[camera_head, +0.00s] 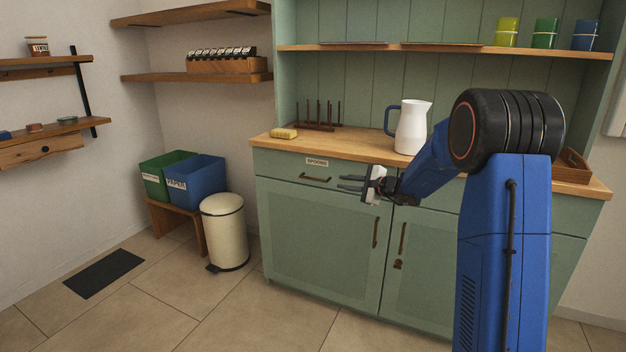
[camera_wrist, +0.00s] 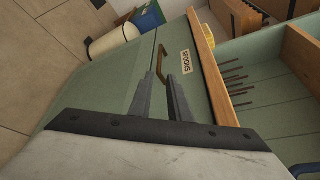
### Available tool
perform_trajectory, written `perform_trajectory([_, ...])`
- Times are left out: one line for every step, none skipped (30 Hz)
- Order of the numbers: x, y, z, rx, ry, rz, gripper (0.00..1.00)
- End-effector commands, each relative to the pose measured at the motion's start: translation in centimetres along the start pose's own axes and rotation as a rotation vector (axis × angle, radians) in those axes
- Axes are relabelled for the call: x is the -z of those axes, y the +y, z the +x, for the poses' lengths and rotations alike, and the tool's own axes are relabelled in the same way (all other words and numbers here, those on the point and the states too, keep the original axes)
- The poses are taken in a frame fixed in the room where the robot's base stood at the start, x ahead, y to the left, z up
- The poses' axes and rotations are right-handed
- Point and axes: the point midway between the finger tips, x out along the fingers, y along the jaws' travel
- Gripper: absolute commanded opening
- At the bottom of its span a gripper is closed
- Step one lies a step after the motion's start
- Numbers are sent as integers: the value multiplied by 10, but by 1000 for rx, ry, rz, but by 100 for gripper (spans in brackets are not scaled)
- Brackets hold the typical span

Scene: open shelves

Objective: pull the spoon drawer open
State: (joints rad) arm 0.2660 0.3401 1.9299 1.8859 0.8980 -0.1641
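The spoon drawer (camera_head: 280,167) is a green front under the wooden counter at the cabinet's left, labelled SPOONS (camera_head: 317,161). It looks flush with the cabinet. The label shows there too (camera_wrist: 186,64). My gripper (camera_head: 349,183) is in front of the drawer, to the right of the handle in the head view. Its two dark fingers (camera_wrist: 166,64) are apart, with nothing between them. They do not enclose the handle.
A white jug (camera_head: 411,128), a dark peg rack (camera_head: 319,126) and a yellow sponge (camera_head: 284,133) stand on the counter (camera_head: 350,144). Cabinet doors (camera_head: 315,235) lie below the drawer. A cream bin (camera_head: 224,232) stands at the left. The floor before the cabinet is clear.

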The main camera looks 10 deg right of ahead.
Motion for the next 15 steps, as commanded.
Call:
perform_trajectory([0, 0, 5, -1, -1, 0, 17])
perform_trajectory([0, 0, 8, -1, -1, 0, 17])
perform_trajectory([0, 0, 13, -1, -2, 0, 17])
perform_trajectory([-1, 0, 17, -1, -2, 0, 17])
perform_trajectory([-1, 1, 22, -2, -2, 0, 17])
perform_trajectory([-1, 1, 29, -2, -2, 0, 17])
perform_trajectory([-1, 1, 34, -2, -2, -1, 17])
perform_trajectory([-1, 1, 39, -3, -2, -1, 17])
perform_trajectory([-1, 1, 46, -3, -2, -1, 17])
perform_trajectory([-2, 1, 52, -3, -3, -1, 17])
perform_trajectory([-2, 1, 57, -2, -3, -1, 17])
perform_trajectory([-1, 1, 64, -3, -2, 0, 17])
perform_trajectory([-1, 1, 69, -3, -1, 0, 17])
perform_trajectory([-1, 1, 75, -2, -2, -1, 17])
perform_trajectory([-2, 1, 82, -3, -3, -1, 17])
